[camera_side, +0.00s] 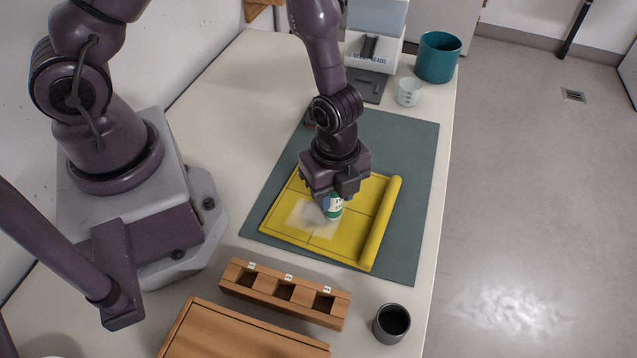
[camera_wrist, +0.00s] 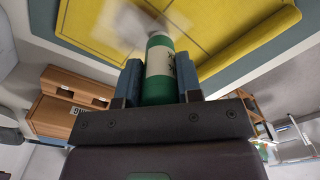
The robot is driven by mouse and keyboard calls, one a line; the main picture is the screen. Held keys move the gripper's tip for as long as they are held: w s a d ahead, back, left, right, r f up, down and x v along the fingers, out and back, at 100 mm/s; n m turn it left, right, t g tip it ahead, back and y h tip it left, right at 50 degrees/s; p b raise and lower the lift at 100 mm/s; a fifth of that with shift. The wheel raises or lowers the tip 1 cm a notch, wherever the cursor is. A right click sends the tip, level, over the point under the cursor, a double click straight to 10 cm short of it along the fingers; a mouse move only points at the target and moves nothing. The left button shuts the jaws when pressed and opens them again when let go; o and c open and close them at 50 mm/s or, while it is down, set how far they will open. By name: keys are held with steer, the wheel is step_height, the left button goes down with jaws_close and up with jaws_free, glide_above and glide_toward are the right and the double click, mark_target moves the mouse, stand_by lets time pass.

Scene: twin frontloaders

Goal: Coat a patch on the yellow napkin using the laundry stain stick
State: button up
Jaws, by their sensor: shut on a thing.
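The yellow napkin (camera_side: 285,232) lies on a grey-green mat (camera_side: 405,143), with its right edge rolled up. Dark crossing lines divide it into sections. A whitish smeared patch (camera_side: 303,215) shows on its left middle part, and also in the wrist view (camera_wrist: 130,22). My gripper (camera_side: 334,199) is over the napkin, shut on the laundry stain stick (camera_side: 334,208), a green and white tube. In the wrist view the stick (camera_wrist: 160,72) sits between the two fingers, its tip at the edge of the whitish patch. Whether the tip touches the cloth is hard to tell.
A wooden holder (camera_side: 262,296) with three square slots and a wooden board (camera_side: 235,335) lie in front of the mat. A dark cup (camera_side: 391,323) stands at the front right. A teal pot (camera_side: 438,57), a small clear beaker (camera_side: 408,92) and a white machine (camera_side: 374,47) stand at the back.

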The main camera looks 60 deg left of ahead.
steer(key=shift+w+d, duration=0.8)
steer(key=shift+d, duration=0.05)
steer(key=shift+w+a, duration=0.4)
steer(key=shift+a, duration=0.2)
steer(key=shift+s+a, duration=1.5)
steer(key=shift+a, duration=0.2)
steer(key=shift+s+a, duration=1.5)
steer(key=shift+a, duration=0.2)
steer(key=shift+s+a+r, duration=0.1)
steer(key=shift+a+r, duration=0.05)
steer(key=shift+r, duration=0.05)
steer(key=shift+a+r, duration=0.15)
steer(key=shift+r, duration=0.75)
step_height(320, 180, up, 6)
